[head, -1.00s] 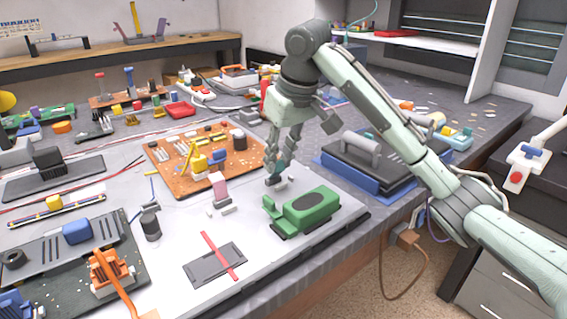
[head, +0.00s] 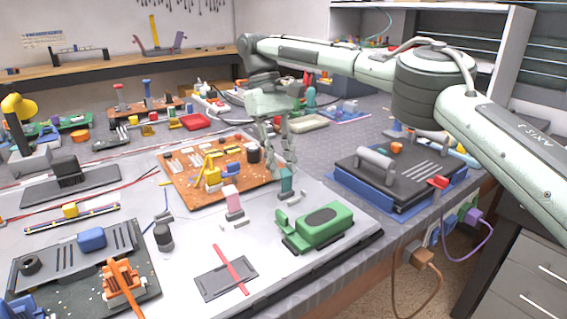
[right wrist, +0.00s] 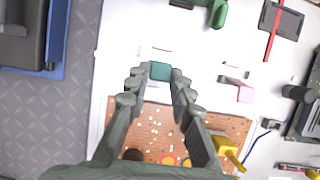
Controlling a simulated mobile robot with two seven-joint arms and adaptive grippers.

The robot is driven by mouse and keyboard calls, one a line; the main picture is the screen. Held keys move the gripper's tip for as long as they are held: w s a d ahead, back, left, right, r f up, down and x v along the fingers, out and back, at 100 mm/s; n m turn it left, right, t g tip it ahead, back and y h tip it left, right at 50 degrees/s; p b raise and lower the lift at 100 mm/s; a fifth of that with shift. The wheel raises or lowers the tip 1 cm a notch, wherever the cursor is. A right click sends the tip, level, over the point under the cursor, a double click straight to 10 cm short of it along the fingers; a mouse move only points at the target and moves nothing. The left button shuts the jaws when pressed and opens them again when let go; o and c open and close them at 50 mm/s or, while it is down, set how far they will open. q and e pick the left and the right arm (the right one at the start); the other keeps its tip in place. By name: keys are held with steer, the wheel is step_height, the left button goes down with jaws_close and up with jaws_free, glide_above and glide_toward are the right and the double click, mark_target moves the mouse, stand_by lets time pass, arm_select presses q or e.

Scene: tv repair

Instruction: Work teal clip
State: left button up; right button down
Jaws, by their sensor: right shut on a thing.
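The teal clip (head: 286,181) stands near the right edge of the orange circuit board, behind the green clamp-like part (head: 322,224). My right gripper (head: 284,170) comes down on it from above, its fingers shut on the clip's upper part. In the right wrist view the teal clip (right wrist: 160,71) shows between the fingertips (right wrist: 157,76). The clip's lower end is close to the white work surface; I cannot tell whether it touches. My left gripper is in neither view.
The orange board (head: 190,195) lies left of the clip. A pink block (head: 232,201) stands in front of it. A black device on a blue base (head: 345,187) is to the right. A grey plate with a red strip (head: 222,279) lies nearer the front.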

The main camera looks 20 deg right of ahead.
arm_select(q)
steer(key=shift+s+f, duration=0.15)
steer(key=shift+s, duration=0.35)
arm_select(e)
steer(key=shift+w+f+g, duration=0.15)
steer(key=shift+w+g, duration=0.05)
steer(key=shift+g, duration=0.1)
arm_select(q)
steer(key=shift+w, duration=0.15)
arm_select(e)
steer(key=shift+f, duration=0.1)
steer(key=c, duration=1.7)
jaws_free()
steer(key=o, duration=0.4)
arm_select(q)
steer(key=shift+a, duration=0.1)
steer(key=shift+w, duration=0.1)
